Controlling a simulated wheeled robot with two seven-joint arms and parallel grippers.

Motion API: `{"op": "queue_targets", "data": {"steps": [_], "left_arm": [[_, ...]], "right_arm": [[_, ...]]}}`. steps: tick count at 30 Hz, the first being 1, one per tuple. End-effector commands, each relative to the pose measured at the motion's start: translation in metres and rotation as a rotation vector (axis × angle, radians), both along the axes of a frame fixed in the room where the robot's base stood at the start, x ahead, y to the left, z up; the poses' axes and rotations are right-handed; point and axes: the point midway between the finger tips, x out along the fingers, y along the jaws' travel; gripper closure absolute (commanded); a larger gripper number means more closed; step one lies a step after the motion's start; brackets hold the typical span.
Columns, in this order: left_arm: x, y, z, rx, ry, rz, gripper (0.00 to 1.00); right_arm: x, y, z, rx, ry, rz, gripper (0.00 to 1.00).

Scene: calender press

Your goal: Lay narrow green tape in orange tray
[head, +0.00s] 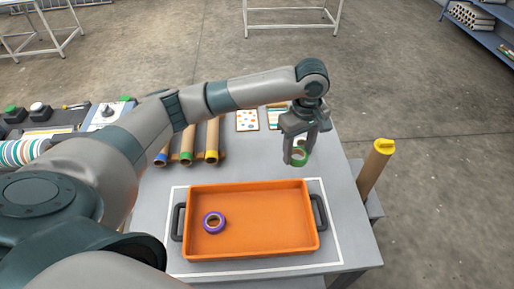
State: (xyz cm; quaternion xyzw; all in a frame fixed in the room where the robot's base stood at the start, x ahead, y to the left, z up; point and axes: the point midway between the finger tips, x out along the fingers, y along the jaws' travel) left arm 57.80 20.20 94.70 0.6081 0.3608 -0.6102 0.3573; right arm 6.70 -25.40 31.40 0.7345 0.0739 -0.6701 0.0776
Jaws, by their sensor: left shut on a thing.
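The orange tray (265,208) with dark side handles sits on the grey table inside a white outline. My left gripper (297,158) is shut on a roll of green tape (299,159), above the table just beyond the tray's far right corner. Whether the tape touches the table cannot be told. A purple tape roll (214,223) lies in the left part of the tray. My right gripper is not in view.
Several cardboard tubes with coloured ends (187,145) lie behind the tray. Patterned cards (247,120) lie at the table's far edge. A tube with a yellow cap (382,147) stands at the right. The tray's middle and right are bare.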

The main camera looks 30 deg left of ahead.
Motion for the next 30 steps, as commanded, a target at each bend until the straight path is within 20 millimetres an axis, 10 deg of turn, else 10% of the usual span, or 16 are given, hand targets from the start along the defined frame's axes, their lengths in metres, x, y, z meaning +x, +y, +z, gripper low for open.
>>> {"op": "queue_targets", "data": {"steps": [18,30], "left_arm": [[-0.122,-0.133,0.004,-0.004,0.005,-0.832,0.74],[-0.160,-0.159,0.008,-0.006,-0.004,-1.076,0.74]], "right_arm": [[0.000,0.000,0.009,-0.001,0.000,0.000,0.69],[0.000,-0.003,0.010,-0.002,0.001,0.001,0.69]]}}
